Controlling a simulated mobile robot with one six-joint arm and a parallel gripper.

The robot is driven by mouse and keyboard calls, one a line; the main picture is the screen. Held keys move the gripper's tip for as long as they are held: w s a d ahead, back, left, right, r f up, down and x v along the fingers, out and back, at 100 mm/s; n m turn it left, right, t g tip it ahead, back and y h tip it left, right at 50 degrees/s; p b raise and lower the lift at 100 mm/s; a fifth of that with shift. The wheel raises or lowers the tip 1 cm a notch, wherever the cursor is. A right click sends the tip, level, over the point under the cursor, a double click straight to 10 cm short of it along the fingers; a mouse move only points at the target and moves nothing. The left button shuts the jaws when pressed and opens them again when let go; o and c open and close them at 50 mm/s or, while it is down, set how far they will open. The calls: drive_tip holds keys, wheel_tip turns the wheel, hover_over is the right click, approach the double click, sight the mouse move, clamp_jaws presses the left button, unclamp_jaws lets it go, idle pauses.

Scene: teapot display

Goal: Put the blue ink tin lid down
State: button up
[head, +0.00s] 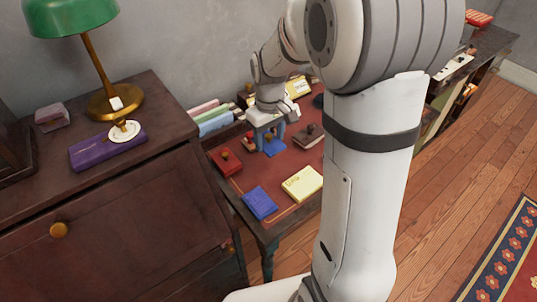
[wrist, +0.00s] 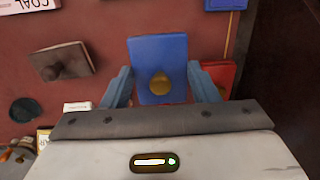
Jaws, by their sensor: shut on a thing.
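The blue ink tin lid (wrist: 158,62) is a flat blue rectangle with a round gold knob, between my gripper's two blue-grey fingers in the wrist view. My gripper (wrist: 161,84) is shut on it. In the head view my gripper (head: 268,132) points down over the reddish desk top, with the blue lid (head: 274,147) just below the fingers. I cannot tell whether the lid touches the desk. A blue block with writing (head: 260,203) lies near the desk's front edge; part of it shows at the wrist view's top (wrist: 226,4).
A red knobbed piece (head: 226,161) is close beside the lid; a dark brown knobbed piece (head: 309,136) is on the other side. A pale yellow block (head: 302,183) lies nearer the front. The desk top (head: 228,188) has bare patches between them.

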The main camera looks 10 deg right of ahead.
sight(270, 167)
wheel_tip(270, 167, down, 9)
drive_tip(key=shift+f+b, duration=0.1)
drive_tip(key=shift+b, duration=0.35)
drive_tip(key=shift+f, duration=0.15)
drive_tip(key=o, duration=1)
